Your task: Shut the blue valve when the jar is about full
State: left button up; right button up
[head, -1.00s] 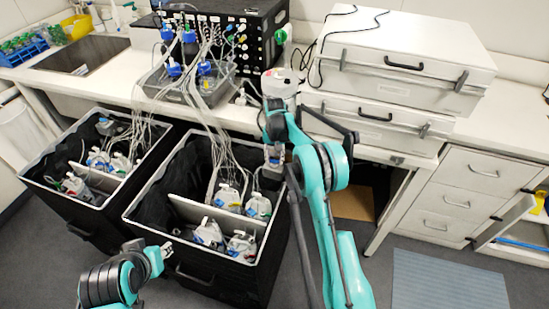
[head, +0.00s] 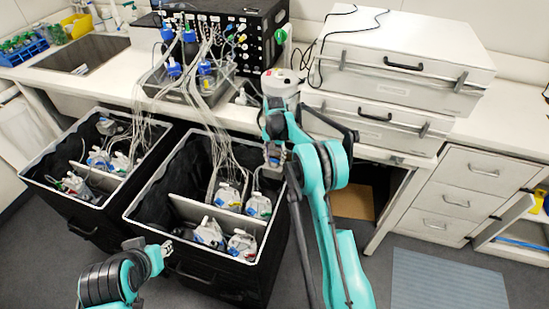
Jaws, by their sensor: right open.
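Several blue valves hang on clear tubing in front of the black rack on the bench, one at the upper left (head: 167,34) and one lower (head: 174,68). I cannot tell which one the task means. A grey tray (head: 185,97) stands below them. Several translucent jars sit in the black bins, such as one in the right bin (head: 208,234); their fill levels are too small to read. My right gripper (head: 271,178) is open, low beside the right bin's far right corner, partly hidden by my arm. My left gripper (head: 166,248) is in front of the right bin; its jaw state is unclear.
The black rack (head: 255,40) stands at the back of the bench. Two stacked white cases (head: 400,65) fill the bench to its right. The left bin (head: 45,190) and right bin (head: 135,222) stand on the floor. Tubing runs from the rack into both bins.

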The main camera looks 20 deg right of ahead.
aim_at(274, 160)
notch_tip(274, 160, up, 12)
jog(key=shift+f, duration=0.2)
dwell(0.4)
jog(key=s+a+r+n+t, duration=0.1)
jog(key=s+r+n+t, duration=0.1)
jog(key=s+r, duration=0.6)
jog(key=s+a+r+n+t, duration=0.2)
jog(key=s+r, duration=0.4)
jog(key=s, duration=0.5)
jog(key=s+f+n+t, duration=0.1)
jog(key=s+f, duration=0.2)
jog(key=s, duration=0.6)
jog(key=s+a+f+n+t, duration=0.1)
jog(key=s+f+n+t, duration=0.1)
jog(key=s, duration=0.7)
jog(key=shift+s+a+f, duration=0.2)
jog(key=shift+s+f, duration=0.15)
jog(key=shift+f, duration=0.35)
